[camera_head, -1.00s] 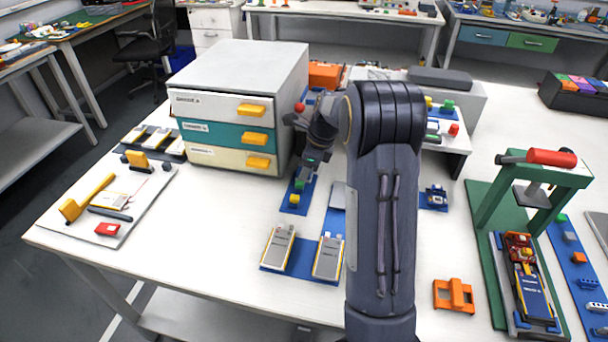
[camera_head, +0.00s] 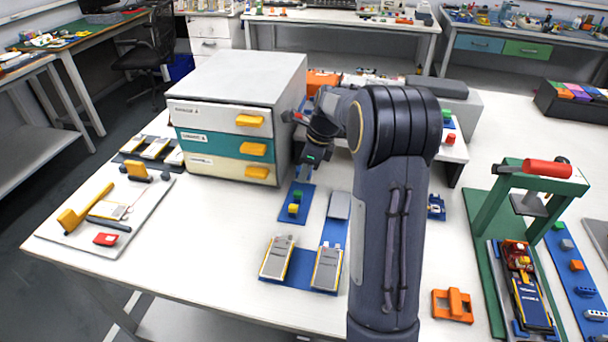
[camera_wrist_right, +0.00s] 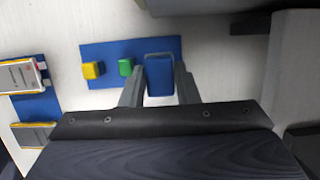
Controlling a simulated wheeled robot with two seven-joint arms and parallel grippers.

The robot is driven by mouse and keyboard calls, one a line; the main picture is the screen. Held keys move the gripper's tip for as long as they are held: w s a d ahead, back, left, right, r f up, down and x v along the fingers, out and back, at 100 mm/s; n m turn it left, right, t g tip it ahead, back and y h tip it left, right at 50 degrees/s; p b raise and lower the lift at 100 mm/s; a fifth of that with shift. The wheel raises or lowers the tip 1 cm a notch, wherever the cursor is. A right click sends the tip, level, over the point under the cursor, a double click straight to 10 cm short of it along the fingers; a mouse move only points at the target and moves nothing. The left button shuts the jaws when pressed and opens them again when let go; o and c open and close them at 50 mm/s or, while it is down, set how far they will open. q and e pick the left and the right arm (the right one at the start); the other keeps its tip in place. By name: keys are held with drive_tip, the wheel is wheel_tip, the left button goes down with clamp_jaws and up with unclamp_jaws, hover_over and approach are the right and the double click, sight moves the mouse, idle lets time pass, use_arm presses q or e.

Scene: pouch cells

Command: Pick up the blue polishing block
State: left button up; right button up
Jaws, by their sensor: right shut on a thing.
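My right gripper (camera_head: 308,168) reaches down over the blue mat (camera_head: 283,214) beside the drawer cabinet. In the right wrist view its two fingers stand on either side of the blue polishing block (camera_wrist_right: 160,72), and the gripper (camera_wrist_right: 160,88) is shut on it. The block shows against the mat (camera_wrist_right: 109,48) of similar blue; I cannot tell whether it touches the mat. In the head view my gripper largely hides the block. My left gripper is not in view.
A green block (camera_head: 297,195) and a yellow block (camera_head: 293,209) sit on the mat, left of the blue one in the wrist view. The drawer cabinet (camera_head: 240,75) stands close at the left. Pouch cells (camera_head: 277,257) lie nearer the front. A green press (camera_head: 482,215) stands at right.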

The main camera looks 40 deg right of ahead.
drive_tip(key=s+a+r+p, duration=0.1)
drive_tip(key=s+a+r, duration=0.2)
drive_tip(key=s+r, duration=0.5)
drive_tip(key=shift+s+a+r, duration=0.25)
drive_tip(key=shift+s+r, duration=0.15)
drive_tip(key=shift+s, duration=1.9)
drive_tip(key=o, duration=0.5)
drive_tip(key=shift+c, duration=0.2)
drive_tip(key=c, duration=0.4)
